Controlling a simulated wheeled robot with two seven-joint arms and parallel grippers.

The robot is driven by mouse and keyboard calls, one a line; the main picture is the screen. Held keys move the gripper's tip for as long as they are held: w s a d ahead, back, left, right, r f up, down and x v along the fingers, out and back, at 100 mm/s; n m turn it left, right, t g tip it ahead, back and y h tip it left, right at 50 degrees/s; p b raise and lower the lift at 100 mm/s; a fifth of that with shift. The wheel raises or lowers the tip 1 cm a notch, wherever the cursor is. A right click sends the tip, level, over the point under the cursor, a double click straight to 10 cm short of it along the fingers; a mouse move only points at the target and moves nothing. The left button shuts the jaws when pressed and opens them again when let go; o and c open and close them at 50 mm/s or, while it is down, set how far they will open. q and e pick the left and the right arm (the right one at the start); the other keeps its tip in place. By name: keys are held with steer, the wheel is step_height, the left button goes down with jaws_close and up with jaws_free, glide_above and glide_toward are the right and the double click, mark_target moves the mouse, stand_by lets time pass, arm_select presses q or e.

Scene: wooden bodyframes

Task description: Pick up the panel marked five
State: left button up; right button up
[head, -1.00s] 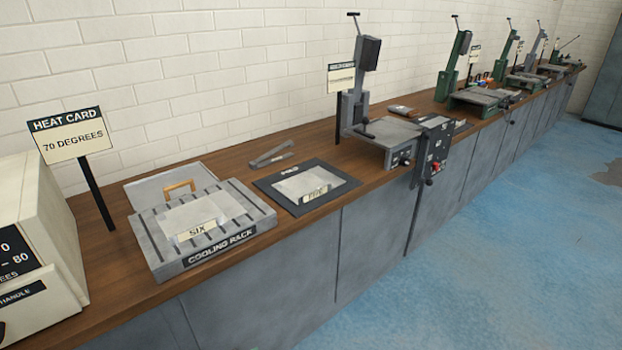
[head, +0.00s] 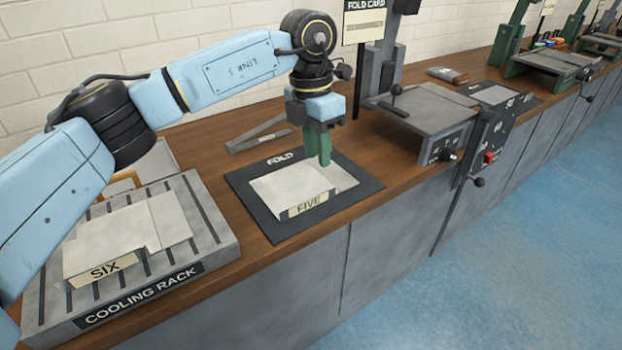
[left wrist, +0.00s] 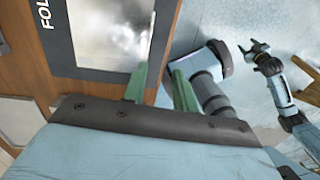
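The panel marked five (head: 285,185) is a pale metal sheet with a FIVE label, lying on the black FOLD mat (head: 262,232). A shiny pale sheet on that mat (left wrist: 65,55) also shows in the left wrist view (left wrist: 112,28). My left gripper (head: 322,160) points down with green fingers at the panel's far right part. In the left wrist view its fingers (left wrist: 160,82) are apart with nothing held between them. Whether they touch the panel is unclear. My right gripper (left wrist: 255,48) shows small in the left wrist view, away from the bench, its fingers apart and empty.
The cooling rack (head: 215,240) holds a panel marked six (head: 140,230) at left, partly under my left arm. A grey metal strip (head: 255,133) lies behind the mat. A grey folding machine (head: 430,115) stands close at right. The bench front edge is near.

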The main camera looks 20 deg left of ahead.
arm_select(q)
steer(key=a+y, duration=0.1)
steer(key=b, duration=0.2)
glide_toward(312, 195)
steer(key=s, duration=0.1)
steer(key=s+f, duration=0.1)
steer(key=s, duration=0.1)
steer(key=shift+s+d+f, duration=0.15)
steer(key=shift+d+f, duration=0.05)
steer(key=shift+d, duration=0.1)
steer(key=shift+s+d+f+b, duration=0.15)
steer(key=shift+f+b, duration=0.3)
steer(key=shift+f, duration=0.95)
steer(key=shift+s+d+f+b, duration=0.15)
steer(key=shift+f+b, duration=0.25)
steer(key=shift+f, duration=1)
steer(key=shift+w, duration=0.1)
arm_select(e)
steer(key=w+a+r, duration=0.3)
steer(key=a+r, duration=0.1)
steer(key=r, duration=0.4)
steer(key=shift+a+r+t+y, duration=0.25)
steer(key=shift+r+t+y, duration=0.05)
steer(key=shift+r+y, duration=0.1)
arm_select(q)
jaws_close()
steer(key=shift+r, duration=0.1)
